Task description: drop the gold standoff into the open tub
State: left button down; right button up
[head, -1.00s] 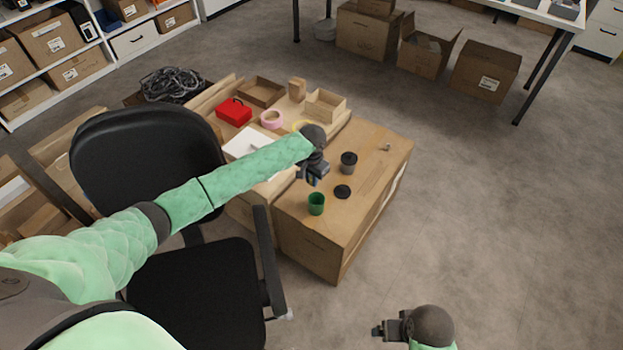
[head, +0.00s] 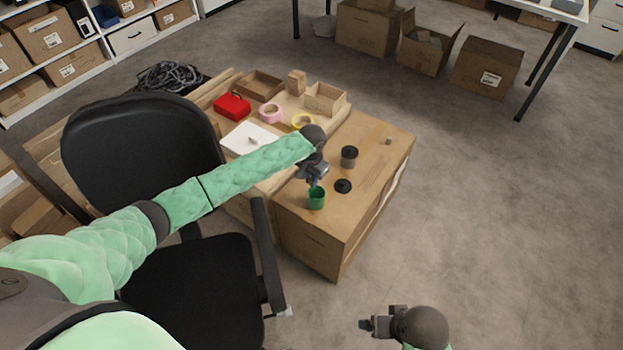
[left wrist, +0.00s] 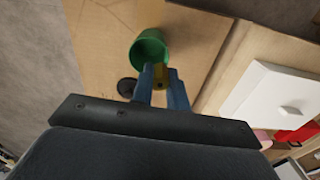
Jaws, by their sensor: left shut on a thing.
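The open green tub (head: 316,201) stands near the front left edge of the carton top. It also shows in the left wrist view (left wrist: 149,47), its mouth toward the camera. My left gripper (head: 314,181) is just above the tub's far rim. In the left wrist view the left gripper (left wrist: 160,88) is shut on the gold standoff (left wrist: 160,74), which overlaps the tub's rim. The standoff cannot be made out in the head view. My right gripper (head: 366,325) is low at the front, away from the carton; its jaw opening is unclear.
A black lid (head: 343,186) lies beside the green tub. A grey tub with a dark top (head: 349,159) stands behind it. A small tan piece (head: 388,142) lies farther back. A black chair (head: 140,150) stands at left. The carton's right side is mostly clear.

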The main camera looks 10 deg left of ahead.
pick_arm(q)
jog(key=c, duration=1.3)
grip_release()
jog(key=shift+r, duration=0.1)
notch_tip(320, 180, up, 6)
jog(key=shift+r+b, duration=0.2)
jog(key=shift+b, duration=0.2)
jog(key=shift+r, duration=0.6)
pick_arm(e)
jog(key=shift+w+a+f, duration=0.25)
jog(key=shift+a+f, duration=0.35)
jog(key=shift+f, duration=0.1)
jog(key=shift+r, duration=0.1)
